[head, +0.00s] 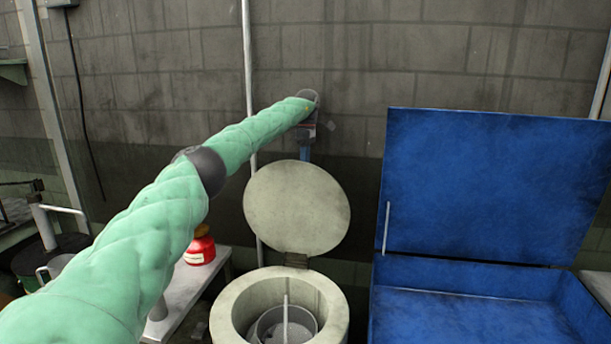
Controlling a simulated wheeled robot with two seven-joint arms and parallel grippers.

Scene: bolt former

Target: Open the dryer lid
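The dryer (227,314) is a pale round drum at the bottom centre, with a smaller round basket and an upright rod inside its opening. Its round lid (296,208) stands raised on a hinge at the back rim, tilted up so that the opening is uncovered. My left arm reaches in from the left in a green sleeve. The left gripper (308,130) is just above the top edge of the lid, seen end-on and small. Its fingers are mostly hidden, and I cannot tell whether it touches the lid. My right gripper is out of view.
A large blue bin (468,277) with its blue lid (483,185) raised stands to the right of the dryer. A white bench (186,291) with a red and yellow container (200,248) is to the left. A grey block wall (345,60) closes off the back.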

